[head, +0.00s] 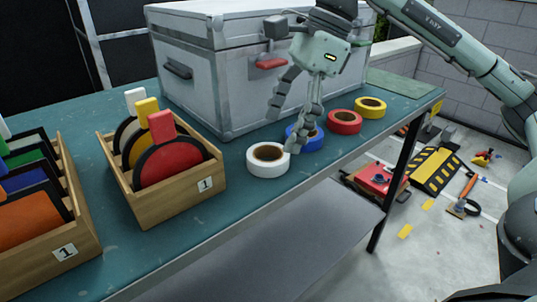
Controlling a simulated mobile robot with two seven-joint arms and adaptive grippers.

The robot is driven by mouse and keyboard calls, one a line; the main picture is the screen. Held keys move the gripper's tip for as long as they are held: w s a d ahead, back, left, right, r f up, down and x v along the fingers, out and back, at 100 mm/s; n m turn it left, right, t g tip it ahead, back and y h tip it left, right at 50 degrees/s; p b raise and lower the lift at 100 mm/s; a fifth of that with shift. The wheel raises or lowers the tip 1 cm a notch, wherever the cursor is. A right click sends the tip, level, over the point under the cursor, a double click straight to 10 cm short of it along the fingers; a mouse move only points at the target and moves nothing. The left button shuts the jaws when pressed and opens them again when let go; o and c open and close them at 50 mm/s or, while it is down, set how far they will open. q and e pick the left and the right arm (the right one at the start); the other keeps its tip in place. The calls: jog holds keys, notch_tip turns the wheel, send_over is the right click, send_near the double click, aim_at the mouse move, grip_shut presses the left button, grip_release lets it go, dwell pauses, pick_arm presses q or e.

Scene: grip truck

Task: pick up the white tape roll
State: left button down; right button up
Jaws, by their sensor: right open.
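The white tape roll (268,168) lies flat on the teal table top near its front edge, with its brown core facing up. My right gripper (283,130) is open and points down, above and slightly right of the white roll. One finger hangs in front of the blue tape roll (313,141) and partly hides it. The other finger is further left, in front of the grey case. Nothing is between the fingers. Whether a fingertip touches a roll is hard to tell. My left gripper is not in view.
Red (344,121) and yellow (370,107) tape rolls lie to the right. A grey case (215,95) stands close behind. A wooden box (186,197) of coloured discs stands left, with another box (75,247) further left. The table's front edge (300,190) is close by.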

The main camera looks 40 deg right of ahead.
aim_at(271, 148)
jog(key=x, duration=0.5)
jog(key=shift+w+d+f, duration=0.1)
jog(key=shift+w+d, duration=0.05)
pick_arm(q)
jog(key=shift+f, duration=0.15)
pick_arm(e)
jog(key=shift+c, duration=0.6)
